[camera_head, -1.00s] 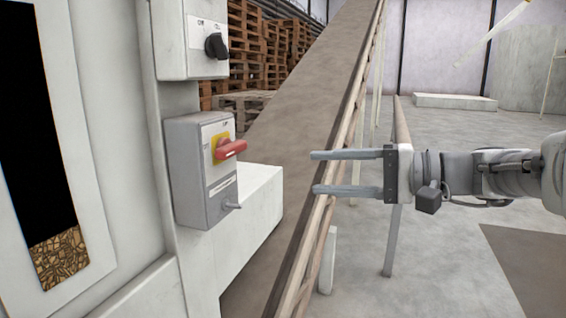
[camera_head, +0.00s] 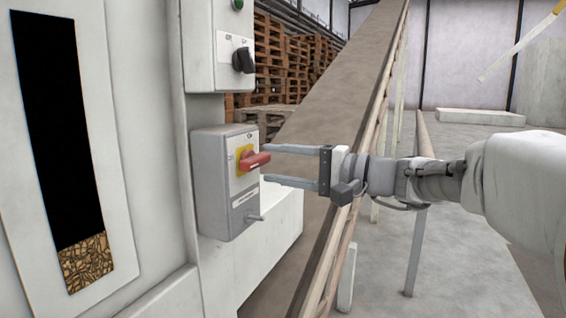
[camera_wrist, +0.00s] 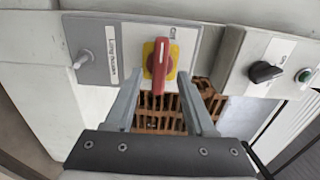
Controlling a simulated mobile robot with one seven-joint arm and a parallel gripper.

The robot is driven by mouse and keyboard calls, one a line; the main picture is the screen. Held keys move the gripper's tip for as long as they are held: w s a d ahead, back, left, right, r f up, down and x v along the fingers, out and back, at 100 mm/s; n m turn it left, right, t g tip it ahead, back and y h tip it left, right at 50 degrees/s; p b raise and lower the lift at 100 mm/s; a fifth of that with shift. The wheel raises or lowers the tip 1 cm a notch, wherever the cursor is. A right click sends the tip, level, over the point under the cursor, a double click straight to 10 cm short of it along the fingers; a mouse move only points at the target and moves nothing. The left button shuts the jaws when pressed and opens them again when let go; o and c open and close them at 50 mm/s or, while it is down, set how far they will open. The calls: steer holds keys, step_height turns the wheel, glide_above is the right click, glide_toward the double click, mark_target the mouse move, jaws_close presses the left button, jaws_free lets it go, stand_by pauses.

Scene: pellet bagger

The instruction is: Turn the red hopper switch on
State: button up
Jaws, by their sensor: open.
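The red hopper switch (camera_head: 254,161) is a red rotary handle on a yellow plate, on the front of a grey box fixed to the white machine. In the head view its handle points to the right, out toward my gripper. In the wrist view the red handle (camera_wrist: 160,72) lies between my two fingers, near their tips. My gripper (camera_head: 264,164) is open, with one finger above and one below the handle's level in the head view. The fingertips are close to the box front; I cannot tell whether they touch the handle.
A white box with a black knob (camera_head: 243,60) and a green button (camera_head: 238,4) sits above. A small grey toggle (camera_head: 254,218) is low on the switch box. A sloping conveyor (camera_head: 330,110) runs behind my gripper. Pallets (camera_head: 285,55) are stacked at the back.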

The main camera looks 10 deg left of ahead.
steer(key=shift+x, duration=1.45)
steer(key=shift+c, duration=0.3)
jaws_close()
